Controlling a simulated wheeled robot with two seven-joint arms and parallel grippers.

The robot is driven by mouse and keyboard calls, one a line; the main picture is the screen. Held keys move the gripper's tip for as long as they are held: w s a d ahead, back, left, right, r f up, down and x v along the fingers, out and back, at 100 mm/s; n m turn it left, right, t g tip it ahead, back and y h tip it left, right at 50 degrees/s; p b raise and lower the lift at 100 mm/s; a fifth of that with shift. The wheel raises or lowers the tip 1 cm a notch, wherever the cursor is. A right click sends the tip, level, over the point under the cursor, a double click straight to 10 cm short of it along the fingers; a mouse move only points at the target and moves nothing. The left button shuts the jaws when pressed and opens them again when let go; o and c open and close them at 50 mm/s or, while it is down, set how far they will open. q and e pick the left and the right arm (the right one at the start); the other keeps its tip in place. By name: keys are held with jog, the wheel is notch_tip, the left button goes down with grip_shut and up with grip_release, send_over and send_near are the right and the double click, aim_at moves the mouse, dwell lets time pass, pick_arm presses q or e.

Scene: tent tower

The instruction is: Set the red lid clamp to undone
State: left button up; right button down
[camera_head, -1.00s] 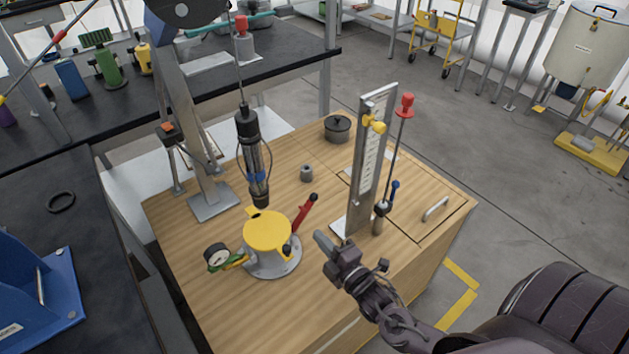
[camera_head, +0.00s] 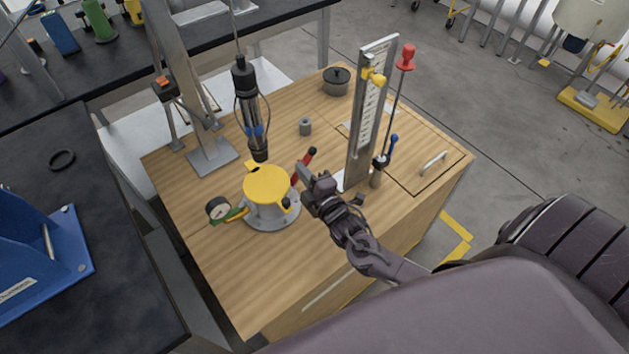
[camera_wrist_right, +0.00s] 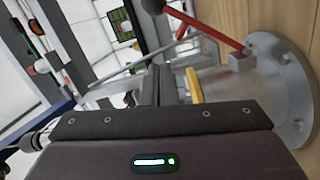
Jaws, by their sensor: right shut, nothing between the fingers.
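The red lid clamp (camera_head: 303,166) is a red lever with a black tip, at the right side of a grey pot with a yellow lid (camera_head: 267,186). The lever slants up and away to the right. In the right wrist view the red lever (camera_wrist_right: 207,25) crosses the top, with its black knob to the left; the yellow lid edge (camera_wrist_right: 193,85) shows beside the fingers. My right gripper (camera_head: 305,174) is shut and empty. It is right beside the lever, partly covering its lower part in the head view; I cannot tell whether they touch. My left gripper is out of view.
A dial gauge (camera_head: 218,209) is at the pot's left. A black cylinder (camera_head: 250,110) hangs above the pot. A metal upright (camera_head: 369,125) and a red-knobbed rod (camera_head: 405,57) stand to the right. The front of the wooden top (camera_head: 240,280) is clear.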

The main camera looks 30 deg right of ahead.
aim_at(307, 163)
jog(key=w+d, duration=0.2)
jog(key=shift+w+d+f, duration=0.25)
jog(key=shift+w+f, duration=0.05)
jog(key=shift+w, duration=0.05)
jog(key=shift+w+d+f, duration=0.15)
jog(key=shift+d, duration=0.5)
